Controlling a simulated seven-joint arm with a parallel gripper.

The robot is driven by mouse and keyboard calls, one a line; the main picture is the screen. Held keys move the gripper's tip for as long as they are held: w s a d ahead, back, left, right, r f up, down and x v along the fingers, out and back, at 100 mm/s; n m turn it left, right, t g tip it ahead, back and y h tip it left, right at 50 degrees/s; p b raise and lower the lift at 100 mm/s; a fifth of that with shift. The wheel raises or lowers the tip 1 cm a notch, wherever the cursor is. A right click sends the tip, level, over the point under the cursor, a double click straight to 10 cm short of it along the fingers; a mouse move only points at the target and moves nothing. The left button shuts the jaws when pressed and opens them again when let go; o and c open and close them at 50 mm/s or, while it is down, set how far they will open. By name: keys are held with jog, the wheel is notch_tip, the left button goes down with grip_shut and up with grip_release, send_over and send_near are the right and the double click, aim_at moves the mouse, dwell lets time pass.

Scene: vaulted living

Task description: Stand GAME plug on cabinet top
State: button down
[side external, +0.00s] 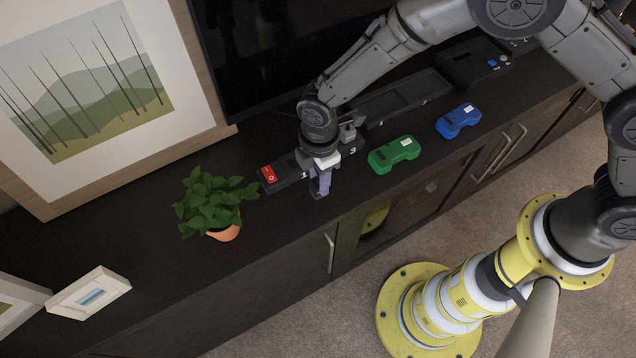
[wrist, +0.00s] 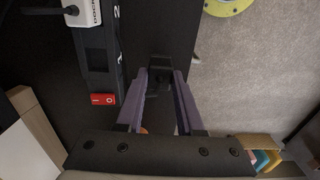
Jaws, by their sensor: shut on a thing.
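My gripper (side external: 319,188) points down over the cabinet top (side external: 270,235), near its front edge. In the wrist view my gripper (wrist: 160,80) has its purple fingers shut on a small black plug (wrist: 158,74), which I take for the GAME plug; no label on it can be read. The plug also shows small and dark at the fingertips in the side view (side external: 317,196). I cannot tell if its base touches the cabinet top. The power strip (wrist: 97,55) lies beside my gripper, with numbered sockets, a red switch (wrist: 103,99) and a light plug marked DOCK (wrist: 82,13).
A potted plant (side external: 212,203) stands left of my gripper. A green device (side external: 394,154) and a blue device (side external: 458,121) lie to the right. The television (side external: 270,50) stands behind. A small frame (side external: 90,292) lies at far left. Bare cabinet top lies between the plant and my gripper.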

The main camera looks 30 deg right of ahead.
aim_at(318, 181)
jog(key=shift+w+a+f, duration=0.1)
jog(key=shift+f, duration=1.55)
jog(key=shift+f, duration=0.1)
jog(key=c, duration=0.5)
grip_release()
jog(key=shift+c, duration=0.2)
notch_tip(318, 181, up, 12)
jog(key=shift+r, duration=0.1)
